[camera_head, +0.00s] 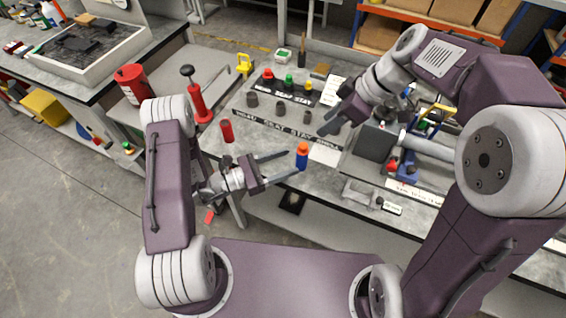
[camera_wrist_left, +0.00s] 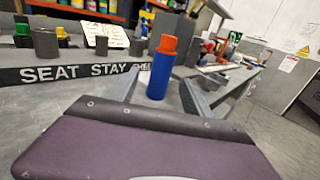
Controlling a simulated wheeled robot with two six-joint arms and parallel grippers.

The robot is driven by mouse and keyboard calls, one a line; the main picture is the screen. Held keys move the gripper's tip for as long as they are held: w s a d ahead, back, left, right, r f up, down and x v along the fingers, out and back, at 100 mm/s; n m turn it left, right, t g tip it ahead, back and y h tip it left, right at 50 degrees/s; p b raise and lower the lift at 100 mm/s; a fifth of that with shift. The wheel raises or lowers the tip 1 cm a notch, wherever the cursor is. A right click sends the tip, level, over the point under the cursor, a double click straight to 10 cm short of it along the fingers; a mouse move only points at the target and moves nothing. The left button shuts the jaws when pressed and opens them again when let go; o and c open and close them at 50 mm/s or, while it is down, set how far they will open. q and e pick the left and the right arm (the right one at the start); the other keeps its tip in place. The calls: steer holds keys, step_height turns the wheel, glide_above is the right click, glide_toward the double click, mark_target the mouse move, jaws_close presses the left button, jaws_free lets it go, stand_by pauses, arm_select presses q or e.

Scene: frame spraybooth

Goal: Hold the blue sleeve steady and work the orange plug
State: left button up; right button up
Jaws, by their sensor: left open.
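The blue sleeve (camera_head: 301,163) stands upright with the orange plug (camera_head: 303,149) in its top. In the left wrist view the blue sleeve (camera_wrist_left: 157,78) and orange plug (camera_wrist_left: 168,45) show close up. My left gripper (camera_head: 293,163) is open, its two fingers reaching toward the sleeve from the left. In the wrist view the sleeve is between the finger lines; contact cannot be told. My right gripper (camera_head: 332,112) is above the bench, up and right of the plug and apart from it. Its jaw state is unclear.
A lettered strip (camera_head: 287,133) and several grey cylinders lie behind the sleeve. A red cylinder (camera_head: 227,131) stands to the left, near a red pump-like tool (camera_head: 197,97). A grey box (camera_head: 374,142) stands to the right. The bench's front edge is close.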

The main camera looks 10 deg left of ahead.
arm_select(q)
steer(key=x, duration=0.7)
steer(key=shift+d, duration=0.35)
steer(key=shift+w+d, duration=0.3)
steer(key=shift+d, duration=0.1)
